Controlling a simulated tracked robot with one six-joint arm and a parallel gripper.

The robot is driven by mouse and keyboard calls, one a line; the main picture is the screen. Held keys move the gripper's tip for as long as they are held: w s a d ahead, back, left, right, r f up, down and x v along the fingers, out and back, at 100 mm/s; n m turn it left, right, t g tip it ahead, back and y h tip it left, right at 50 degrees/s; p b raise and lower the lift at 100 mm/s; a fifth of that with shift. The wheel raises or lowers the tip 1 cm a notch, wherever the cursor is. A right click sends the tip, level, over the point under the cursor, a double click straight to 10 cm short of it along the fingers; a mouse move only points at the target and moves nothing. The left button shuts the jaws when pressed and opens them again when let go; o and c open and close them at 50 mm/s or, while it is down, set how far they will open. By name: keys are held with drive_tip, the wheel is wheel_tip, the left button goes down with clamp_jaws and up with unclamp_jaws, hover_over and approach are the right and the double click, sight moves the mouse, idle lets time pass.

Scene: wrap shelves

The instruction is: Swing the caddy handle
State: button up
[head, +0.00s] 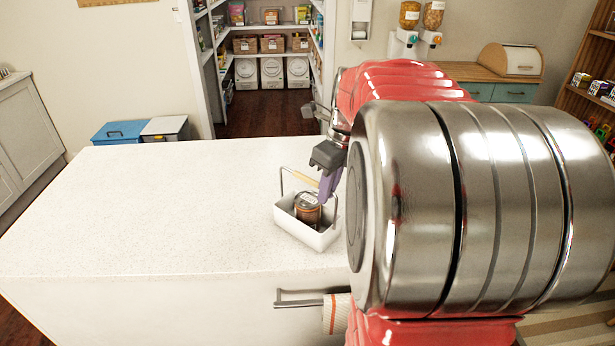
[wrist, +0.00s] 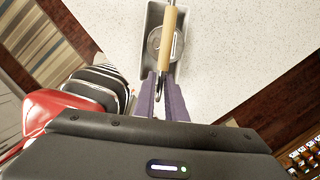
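The caddy is a white open box (head: 290,226) on the white counter, with a grey wire handle (head: 281,183) standing up and a wooden grip (head: 301,178) across its top. A dark jar with a lid (head: 308,208) stands inside; its round top also shows under the wooden grip (wrist: 168,35) in the wrist view. My gripper (head: 328,192) points down at the handle's right end. In the wrist view its purple fingers (wrist: 162,84) are apart, one on either side of the wire at the grip's near end. I cannot tell whether they touch the wire.
The counter (head: 150,205) is clear to the left of the caddy. A towel (head: 336,313) hangs on a rail at the counter's front. Blue and white bins (head: 120,132) stand behind the counter, and an open pantry with shelves (head: 270,45) lies beyond.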

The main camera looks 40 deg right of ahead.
drive_tip(key=shift+c, duration=0.9)
drive_tip(key=shift+d, duration=0.15)
drive_tip(key=shift+w+d+f, duration=0.1)
drive_tip(key=shift+w+d, duration=0.05)
drive_tip(key=shift+d, duration=0.55)
drive_tip(key=shift+w+d+f, duration=0.1)
drive_tip(key=shift+d, duration=0.55)
drive_tip(key=shift+d, duration=0.2)
drive_tip(key=shift+w+d+f, duration=0.15)
drive_tip(key=shift+d+f, duration=0.15)
drive_tip(key=shift+d, duration=0.3)
drive_tip(key=shift+w+d+f, duration=0.1)
drive_tip(key=shift+d+f, duration=0.2)
drive_tip(key=shift+d, duration=0.3)
drive_tip(key=shift+d, duration=0.1)
